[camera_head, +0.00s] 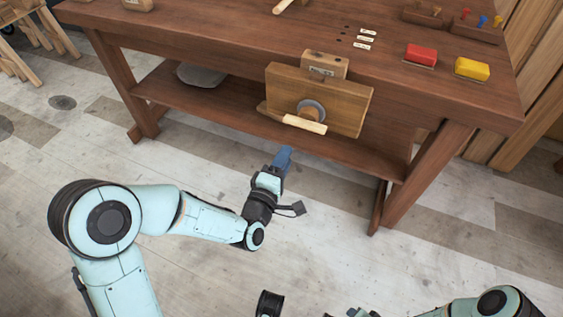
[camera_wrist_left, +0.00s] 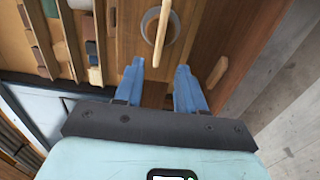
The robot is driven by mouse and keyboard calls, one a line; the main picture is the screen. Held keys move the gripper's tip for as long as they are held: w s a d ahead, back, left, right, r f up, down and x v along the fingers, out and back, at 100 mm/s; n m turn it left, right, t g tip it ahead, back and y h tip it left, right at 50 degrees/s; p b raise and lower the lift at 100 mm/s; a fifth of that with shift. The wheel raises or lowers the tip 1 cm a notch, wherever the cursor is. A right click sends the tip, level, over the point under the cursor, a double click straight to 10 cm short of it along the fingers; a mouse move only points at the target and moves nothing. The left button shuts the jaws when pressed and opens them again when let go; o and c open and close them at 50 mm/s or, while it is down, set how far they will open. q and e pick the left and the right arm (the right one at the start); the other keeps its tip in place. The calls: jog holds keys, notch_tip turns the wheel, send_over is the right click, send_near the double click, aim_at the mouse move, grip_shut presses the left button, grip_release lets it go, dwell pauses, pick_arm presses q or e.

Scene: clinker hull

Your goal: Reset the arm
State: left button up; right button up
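My left gripper (camera_head: 284,156) is in front of the workbench, below the vise, with its blue fingers pointing toward the bench. In the left wrist view its two blue fingers (camera_wrist_left: 160,78) stand apart with nothing held between them. The left arm is bent, its elbow at the lower left of the head view. Of my right arm (camera_head: 492,304), only parts show along the bottom edge of the head view. I do not see the right gripper's fingers.
The workbench (camera_head: 230,30) carries a wooden vise (camera_head: 345,97) with a pale handle (camera_head: 305,124). A red block (camera_head: 421,54) and a yellow block (camera_head: 472,68) lie on its right end. A grey object (camera_head: 201,75) is on the lower shelf. The floor in front is clear.

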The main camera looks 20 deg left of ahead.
pick_arm(q)
jog(key=shift+s, duration=0.65)
pick_arm(e)
jog(key=shift+s, duration=0.1)
